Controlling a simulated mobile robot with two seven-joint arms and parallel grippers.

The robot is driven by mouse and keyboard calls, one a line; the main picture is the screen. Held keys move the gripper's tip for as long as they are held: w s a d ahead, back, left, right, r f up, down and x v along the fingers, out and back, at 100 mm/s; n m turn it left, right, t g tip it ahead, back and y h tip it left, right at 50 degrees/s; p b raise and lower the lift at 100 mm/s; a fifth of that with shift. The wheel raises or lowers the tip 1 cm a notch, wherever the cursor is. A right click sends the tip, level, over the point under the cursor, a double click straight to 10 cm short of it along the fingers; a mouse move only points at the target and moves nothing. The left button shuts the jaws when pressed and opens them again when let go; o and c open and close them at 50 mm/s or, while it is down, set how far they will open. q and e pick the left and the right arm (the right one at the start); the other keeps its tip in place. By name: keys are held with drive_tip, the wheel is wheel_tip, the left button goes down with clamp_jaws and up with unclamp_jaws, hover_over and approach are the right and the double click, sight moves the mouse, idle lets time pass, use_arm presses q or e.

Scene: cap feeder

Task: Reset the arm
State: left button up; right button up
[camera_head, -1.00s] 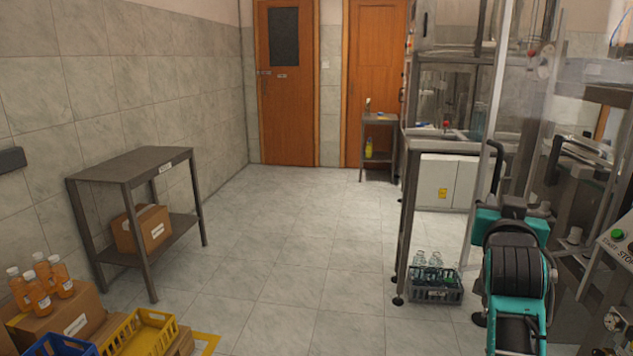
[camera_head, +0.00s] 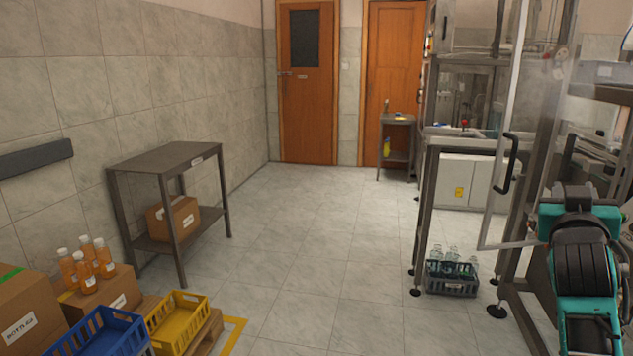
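Neither of my grippers is in view, and no fingertips show anywhere in the head view. Whether they are open or shut, or hold anything, is hidden.
A grey metal table (camera_head: 168,158) with a cardboard box (camera_head: 172,218) on its lower shelf stands at the left wall. Blue (camera_head: 100,335) and yellow (camera_head: 180,318) crates and orange bottles (camera_head: 88,268) are front left. A dark crate (camera_head: 452,282) holds clear bottles. The middle floor is clear.

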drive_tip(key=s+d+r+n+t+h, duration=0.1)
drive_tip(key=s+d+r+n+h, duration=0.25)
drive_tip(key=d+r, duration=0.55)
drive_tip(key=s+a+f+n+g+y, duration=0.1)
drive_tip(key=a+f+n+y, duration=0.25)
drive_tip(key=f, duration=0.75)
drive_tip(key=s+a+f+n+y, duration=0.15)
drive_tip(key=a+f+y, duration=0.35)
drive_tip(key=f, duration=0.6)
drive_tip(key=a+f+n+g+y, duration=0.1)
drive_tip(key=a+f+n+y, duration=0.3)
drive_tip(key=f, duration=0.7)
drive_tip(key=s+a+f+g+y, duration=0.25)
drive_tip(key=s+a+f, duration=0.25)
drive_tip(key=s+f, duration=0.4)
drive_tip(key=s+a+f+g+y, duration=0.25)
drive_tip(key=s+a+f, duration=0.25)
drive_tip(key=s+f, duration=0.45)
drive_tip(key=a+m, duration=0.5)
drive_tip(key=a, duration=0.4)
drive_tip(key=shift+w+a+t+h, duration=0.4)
